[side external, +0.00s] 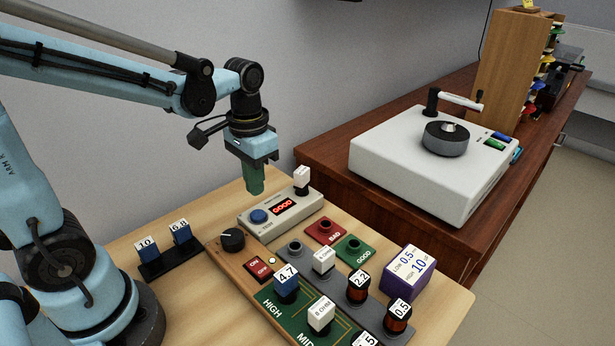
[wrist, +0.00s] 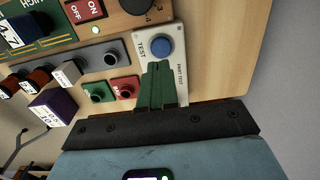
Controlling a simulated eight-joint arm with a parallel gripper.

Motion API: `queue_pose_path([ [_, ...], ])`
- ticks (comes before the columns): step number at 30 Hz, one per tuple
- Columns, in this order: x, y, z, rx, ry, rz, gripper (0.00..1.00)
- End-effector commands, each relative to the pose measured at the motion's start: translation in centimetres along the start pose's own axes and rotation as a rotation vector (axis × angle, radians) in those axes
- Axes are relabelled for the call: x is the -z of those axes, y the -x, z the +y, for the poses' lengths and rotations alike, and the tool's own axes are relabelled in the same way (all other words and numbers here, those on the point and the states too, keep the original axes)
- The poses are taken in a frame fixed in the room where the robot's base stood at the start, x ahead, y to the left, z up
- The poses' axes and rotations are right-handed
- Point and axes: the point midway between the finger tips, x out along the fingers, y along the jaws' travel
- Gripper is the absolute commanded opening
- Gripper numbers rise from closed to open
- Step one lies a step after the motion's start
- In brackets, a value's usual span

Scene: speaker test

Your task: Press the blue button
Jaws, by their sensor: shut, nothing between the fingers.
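The blue button (side external: 259,216) is a round cap on the left end of a light grey tester box (side external: 285,218). The box has a display reading GOOD in red and a white-labelled part standing at its far right end. In the wrist view the blue button (wrist: 161,47) shows beside the word TEST. My gripper (side external: 254,188) has green fingers pointing down, shut and empty, above the tester's back edge and apart from the button. In the wrist view my gripper (wrist: 161,72) has its tips just below the button in the picture, over the tester; the display is hidden behind the fingers.
A board with a black knob (side external: 232,240), a red ON switch (side external: 259,269) and labelled parts lies in front. Red BAD (side external: 326,231) and green GOOD (side external: 355,250) sockets sit to the right. A purple box (side external: 408,272) and a white turntable-like device (side external: 424,165) stand further right.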

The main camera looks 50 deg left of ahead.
Motion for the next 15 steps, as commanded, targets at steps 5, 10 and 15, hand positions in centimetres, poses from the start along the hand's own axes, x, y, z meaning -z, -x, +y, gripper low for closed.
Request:
queue_pose_path([
  [5, -0.1, 2.9, 0.0, 0.000, 0.000, -0.001, 0.00],
  [10, -0.1, 5.2, 0.0, 0.000, 0.000, -0.001, 0.00],
  [15, -0.1, 6.8, 0.0, 0.000, 0.000, -0.001, 0.00],
])
